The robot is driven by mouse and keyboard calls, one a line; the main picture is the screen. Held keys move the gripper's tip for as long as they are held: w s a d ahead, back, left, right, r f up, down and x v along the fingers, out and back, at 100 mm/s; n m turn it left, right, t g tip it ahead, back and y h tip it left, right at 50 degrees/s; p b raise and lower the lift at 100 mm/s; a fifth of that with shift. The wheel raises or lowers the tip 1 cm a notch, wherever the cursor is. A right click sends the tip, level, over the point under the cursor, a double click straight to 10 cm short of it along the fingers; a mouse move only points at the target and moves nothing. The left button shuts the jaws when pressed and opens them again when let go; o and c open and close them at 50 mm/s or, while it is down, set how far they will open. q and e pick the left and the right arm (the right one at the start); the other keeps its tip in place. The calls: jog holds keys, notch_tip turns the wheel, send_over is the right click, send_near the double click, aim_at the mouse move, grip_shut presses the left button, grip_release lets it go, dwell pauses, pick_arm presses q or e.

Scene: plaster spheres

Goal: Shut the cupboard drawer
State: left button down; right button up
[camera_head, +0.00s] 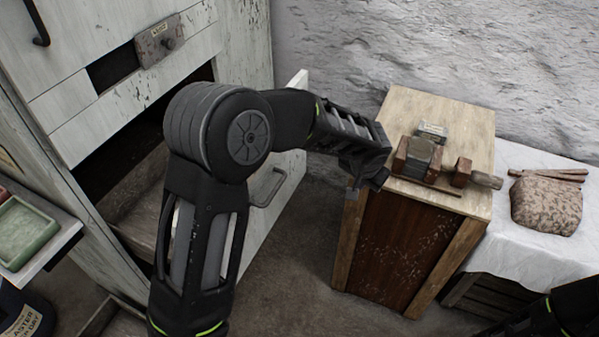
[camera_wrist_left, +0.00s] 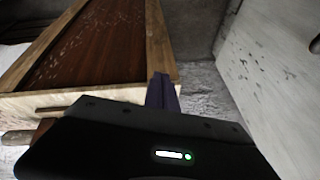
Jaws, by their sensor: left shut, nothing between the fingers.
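The white, worn cupboard (camera_head: 245,45) stands at the left in the head view. Its drawer is pulled out, and the white drawer front (camera_head: 287,207) with a metal handle (camera_head: 268,187) shows behind my left arm. Part of the drawer's inside (camera_head: 140,205) is visible; my arm hides much of the rest. My left gripper (camera_head: 367,184) is shut and empty, to the right of the drawer front and beside the wooden cabinet. In the left wrist view the shut fingers (camera_wrist_left: 162,92) point between the cabinet and a pale panel (camera_wrist_left: 275,85) with a dark handle at the right edge.
A wooden cabinet (camera_head: 408,103) carries a block-like tool and wooden pieces (camera_head: 420,155). A white-covered table (camera_head: 560,255) with a speckled lump (camera_head: 546,203) is at the right. A green tray (camera_head: 25,232) is at the left. Bare floor (camera_head: 300,290) lies between cupboard and cabinet.

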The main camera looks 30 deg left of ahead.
pick_arm(q)
jog(key=a+r+n+y, duration=0.4)
jog(key=a+r+y, duration=0.1)
jog(key=a, duration=0.5)
jog(key=shift+w+a+r+g+p, duration=0.3)
jog(key=shift+w+r, duration=0.1)
jog(key=shift+r, duration=0.4)
jog(key=shift+f, duration=0.15)
send_near(294, 156)
notch_tip(294, 156, down, 3)
jog(key=w+d, duration=0.1)
jog(key=d, duration=0.1)
jog(key=a, duration=0.1)
jog(key=a+p, duration=0.1)
jog(key=a, duration=0.1)
jog(key=a+f, duration=0.1)
jog(key=shift+w+a+p, duration=0.15)
jog(key=shift+w+p, duration=0.15)
jog(key=shift+w, duration=0.1)
